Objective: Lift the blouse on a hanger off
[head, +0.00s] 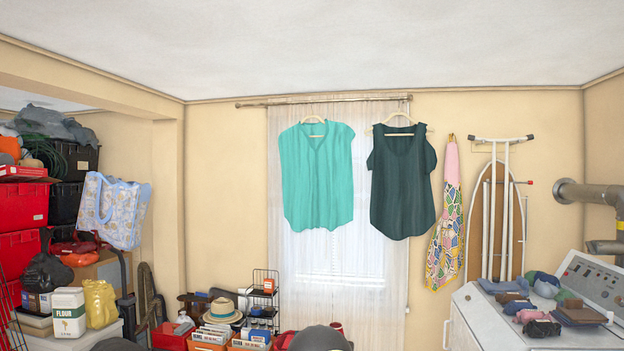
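Two tops hang on hangers from the curtain rod (325,102) in front of the window. The left one is a light teal, sleeveless-looking blouse (317,180) with a buttoned front, and its pale hanger (313,119) shows above the collar. The right one is a dark green top (403,190) with open shoulders on a pale wooden hanger (399,117). The tops hang apart, with sheer curtain showing between them. My gripper is not in view.
A patterned apron (446,235) and an ironing board (500,215) hang at the right. A white machine (490,325) bears folded clothes. Red and black totes (22,205) with a patterned bag (113,210) stack at the left. Crates (210,335) stand low beneath the window.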

